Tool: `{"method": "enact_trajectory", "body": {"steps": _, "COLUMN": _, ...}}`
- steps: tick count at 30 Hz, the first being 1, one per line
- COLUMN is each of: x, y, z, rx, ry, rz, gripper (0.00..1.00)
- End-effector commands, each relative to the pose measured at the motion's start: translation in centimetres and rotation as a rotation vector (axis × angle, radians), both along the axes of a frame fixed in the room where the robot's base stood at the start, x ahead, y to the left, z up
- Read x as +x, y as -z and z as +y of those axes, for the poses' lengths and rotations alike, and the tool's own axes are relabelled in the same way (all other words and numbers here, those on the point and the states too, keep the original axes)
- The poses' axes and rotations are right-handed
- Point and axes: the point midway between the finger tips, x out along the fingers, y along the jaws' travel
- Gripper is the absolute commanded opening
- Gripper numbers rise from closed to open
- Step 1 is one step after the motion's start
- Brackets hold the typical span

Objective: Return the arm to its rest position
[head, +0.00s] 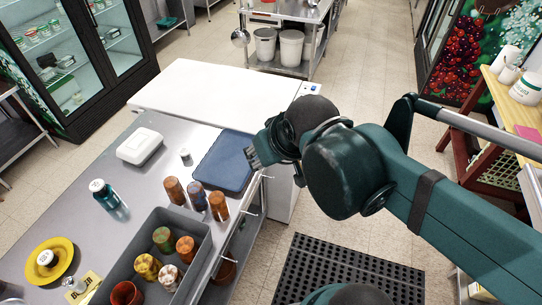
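My arm reaches in from the right side of the head view, bent at a large dark teal joint. My gripper (257,153) is at the arm's far end, by the right edge of the counter and next to the blue board (222,163). Its fingers are small in view and partly hidden by the wrist, so their opening is unclear. I see nothing held in it, but the space between the fingers is not visible.
A white chest (215,92) stands behind. A black mat (350,268) lies on open floor.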

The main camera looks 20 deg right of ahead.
Motion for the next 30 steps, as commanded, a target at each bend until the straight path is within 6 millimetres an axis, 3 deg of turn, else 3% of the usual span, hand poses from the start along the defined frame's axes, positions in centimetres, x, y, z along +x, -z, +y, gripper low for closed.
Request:
{"method": "enact_trajectory", "body": {"steps": 6, "x": -0.9, "y": 0.4, "z": -1.3, "rx": 0.013, "ry": 0.049, "rz": -0.017, "gripper": 0.37}}
{"method": "enact_trajectory", "body": {"steps": 20, "x": -0.9, "y": 0.7, "z": -1.3, "rx": 0.014, "ry": 0.051, "rz": -0.019, "gripper": 0.37}}
{"method": "enact_trajectory", "body": {"steps": 30, "x": -0.9, "y": 4.1, "z": -1.3, "rx": 0.014, "ry": 0.050, "rz": -0.019, "gripper": 0.37}}
